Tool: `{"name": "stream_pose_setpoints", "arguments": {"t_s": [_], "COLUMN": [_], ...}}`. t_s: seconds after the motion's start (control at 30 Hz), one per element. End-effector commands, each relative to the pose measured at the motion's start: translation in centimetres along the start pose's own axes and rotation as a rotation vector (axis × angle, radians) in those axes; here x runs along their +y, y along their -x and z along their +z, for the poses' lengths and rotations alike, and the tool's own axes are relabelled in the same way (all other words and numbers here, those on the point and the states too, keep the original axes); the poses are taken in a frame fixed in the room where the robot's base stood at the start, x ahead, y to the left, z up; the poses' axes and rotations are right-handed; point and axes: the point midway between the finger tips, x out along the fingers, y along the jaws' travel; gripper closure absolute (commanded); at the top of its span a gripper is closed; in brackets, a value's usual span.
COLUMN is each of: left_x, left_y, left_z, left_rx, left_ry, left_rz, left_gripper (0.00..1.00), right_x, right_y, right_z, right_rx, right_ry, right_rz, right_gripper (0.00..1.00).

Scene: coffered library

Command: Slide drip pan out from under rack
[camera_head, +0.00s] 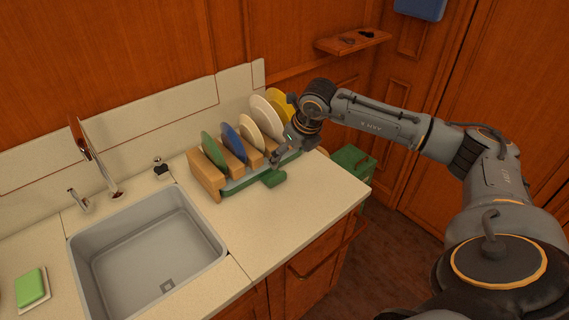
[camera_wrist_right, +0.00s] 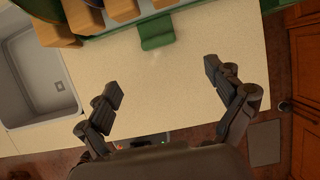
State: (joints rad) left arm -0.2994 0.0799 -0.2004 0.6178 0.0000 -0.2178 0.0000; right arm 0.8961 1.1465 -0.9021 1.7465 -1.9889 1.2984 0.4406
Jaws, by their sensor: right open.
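The green drip pan (camera_head: 232,189) lies under the wooden dish rack (camera_head: 206,176) on the counter. Its front edge and a green pull tab (camera_head: 273,179) stick out at the front. The tab (camera_wrist_right: 157,30) also shows at the top of the right wrist view, over bare counter. My right gripper (camera_head: 284,156) is at the rack's right front, close to the tab. In the wrist view my right gripper (camera_wrist_right: 164,80) is open and empty, its fingers apart on either side of the tab's line and short of it. The pan's rear is hidden. My left gripper is out of view.
Several coloured plates, among them a blue plate (camera_head: 233,143), stand in the rack. A grey sink (camera_head: 150,250) lies to its left, with a faucet (camera_head: 97,158) behind. The counter (camera_head: 285,215) in front of the rack is clear. A green bin (camera_head: 353,160) stands past the counter's right end.

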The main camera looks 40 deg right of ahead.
Motion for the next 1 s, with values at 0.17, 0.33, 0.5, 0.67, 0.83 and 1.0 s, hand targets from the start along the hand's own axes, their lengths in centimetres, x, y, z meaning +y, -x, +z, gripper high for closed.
{"name": "stream_pose_setpoints", "arguments": {"t_s": [0.17,0.33,0.5,0.67,0.83,1.0], "left_x": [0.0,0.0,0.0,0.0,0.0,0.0], "left_y": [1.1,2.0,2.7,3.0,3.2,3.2], "left_z": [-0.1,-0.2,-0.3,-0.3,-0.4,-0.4], "left_rx": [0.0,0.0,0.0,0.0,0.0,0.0], "left_ry": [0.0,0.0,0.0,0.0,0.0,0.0], "left_rz": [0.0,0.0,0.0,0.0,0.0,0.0], "left_gripper": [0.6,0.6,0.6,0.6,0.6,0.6], "right_x": [0.2,0.3,0.3,0.3,0.3,0.3], "right_y": [-2.7,-6.1,-9.4,-11.6,-12.8,-13.1], "right_z": [0.0,0.1,0.1,0.1,0.0,0.0], "right_rx": [0.005,0.003,0.002,0.0,-0.001,0.0], "right_ry": [0.001,0.0,-0.001,0.0,0.002,0.002], "right_rz": [0.005,0.007,0.006,0.006,0.006,0.005], "right_gripper": [0.08,0.08,0.08,0.08,0.08,0.08]}}
